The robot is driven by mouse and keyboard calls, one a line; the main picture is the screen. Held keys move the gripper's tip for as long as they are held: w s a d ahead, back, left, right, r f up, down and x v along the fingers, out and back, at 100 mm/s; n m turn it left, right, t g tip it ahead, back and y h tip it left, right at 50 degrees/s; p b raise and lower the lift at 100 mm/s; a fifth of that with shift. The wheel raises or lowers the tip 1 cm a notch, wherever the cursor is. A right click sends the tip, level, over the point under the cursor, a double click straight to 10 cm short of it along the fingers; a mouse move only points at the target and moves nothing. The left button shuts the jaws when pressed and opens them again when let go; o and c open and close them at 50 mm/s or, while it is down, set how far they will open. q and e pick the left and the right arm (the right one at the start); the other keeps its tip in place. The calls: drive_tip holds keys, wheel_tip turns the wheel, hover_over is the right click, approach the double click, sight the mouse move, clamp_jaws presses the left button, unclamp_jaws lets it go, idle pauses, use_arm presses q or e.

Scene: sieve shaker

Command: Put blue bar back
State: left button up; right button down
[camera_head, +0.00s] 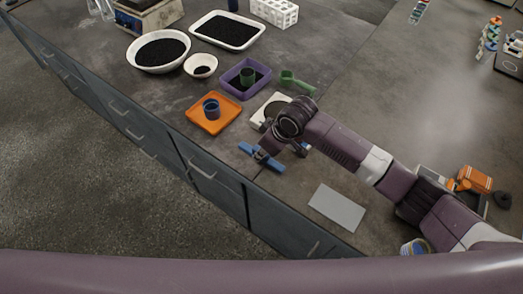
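The blue bar (274,164) shows near the front edge of the bench, in front of the orange tray. It runs slantwise, from upper left to lower right. My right gripper (262,154) reaches down from the wrist, with its dark fingers across the middle of the bar; it looks shut on the bar. Whether the bar touches the bench or hangs just above it I cannot tell. My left gripper is not in view.
The orange tray (199,121) holds a blue cup; the purple tray (231,85) holds a green cup. A green scoop (298,83), a white device (257,117) partly behind my wrist and a grey plate (337,207) are nearby. Bowls and a white tray of black grains stand farther back.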

drive_tip(key=shift+f, duration=0.15)
drive_tip(key=c, duration=1.8)
unclamp_jaws()
drive_tip(key=shift+o, duration=0.2)
drive_tip(key=shift+d+r, duration=0.1)
drive_tip(key=shift+r, duration=0.4)
drive_tip(key=b+v, duration=0.1)
drive_tip(key=v, duration=1)
drive_tip(key=shift+r, duration=0.15)
drive_tip(key=shift+s, duration=0.15)
